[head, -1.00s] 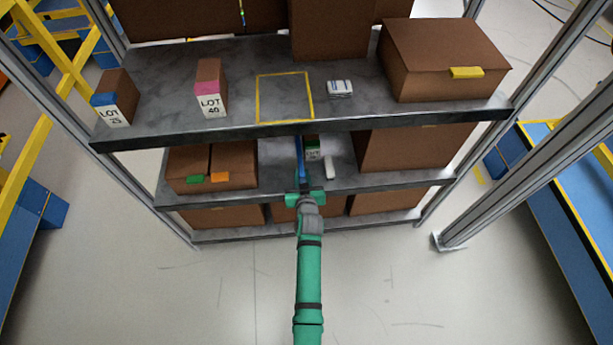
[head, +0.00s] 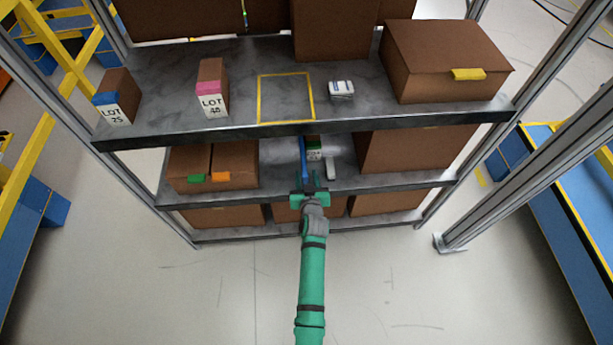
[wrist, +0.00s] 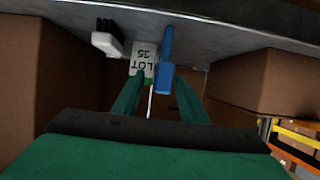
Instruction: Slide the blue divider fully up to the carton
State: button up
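The blue divider (head: 303,160) stands on the middle shelf, running front to back. In the wrist view the divider (wrist: 165,68) shows between my finger lines, beyond the tips. The carton (head: 314,150), white with a green band, is just right of it in the head view. In the wrist view the carton (wrist: 142,63) reads "LOT 35" upside down, left of the divider. Their edges look very close; I cannot tell whether they touch. My gripper (head: 311,178) is at the shelf front, fingers apart. The wrist view shows my gripper (wrist: 158,88) open, with no clear grip.
A small white object (head: 331,167) lies right of the carton. Brown boxes (head: 235,165) flank the bay on the left and a large brown box (head: 400,150) on the right. The upper shelf edge (head: 300,128) overhangs the bay.

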jog(key=v, duration=1)
jog(key=shift+s+d, duration=0.1)
jog(key=shift+d, duration=0.05)
jog(key=s+d+r+m+t+h, duration=0.1)
jog(key=s+d+h, duration=0.15)
jog(key=s, duration=1.85)
jog(key=s+r+t, duration=0.1)
jog(key=s+r, duration=1.3)
jog(key=s, duration=0.2)
jog(key=shift+s+a+r+m, duration=0.2)
jog(key=shift+s+m, duration=0.2)
jog(key=shift+y, duration=0.25)
